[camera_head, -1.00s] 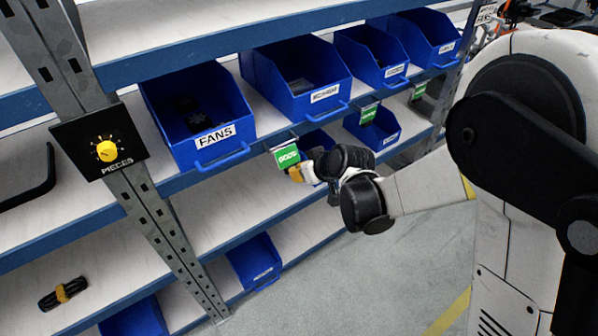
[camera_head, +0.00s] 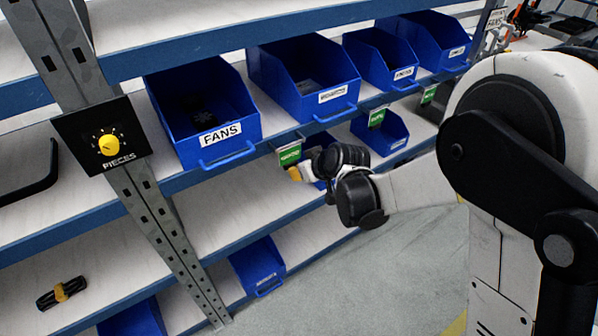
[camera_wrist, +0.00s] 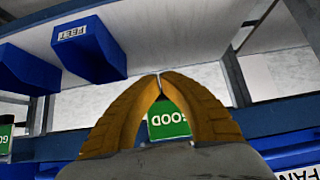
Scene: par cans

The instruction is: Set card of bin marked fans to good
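The fans bin (camera_head: 205,115) is a blue open bin labelled FANS on the upper shelf. Dark parts lie inside it. A green card reading GOOD (camera_head: 289,156) hangs at the shelf edge, just right of that bin. It also shows in the wrist view (camera_wrist: 168,119), behind and between my fingers. My gripper (camera_head: 294,173) is just below and in front of this card. In the wrist view, the yellow fingertips (camera_wrist: 159,76) come together with no clear gap. I cannot tell whether they touch the card.
More blue bins (camera_head: 308,75) stand to the right, with other green cards (camera_head: 378,117) below them. A PIECES dial (camera_head: 107,145) is mounted on the left post. A lower bin (camera_head: 257,265) sits on the bottom shelf. The floor (camera_head: 370,280) in front is clear.

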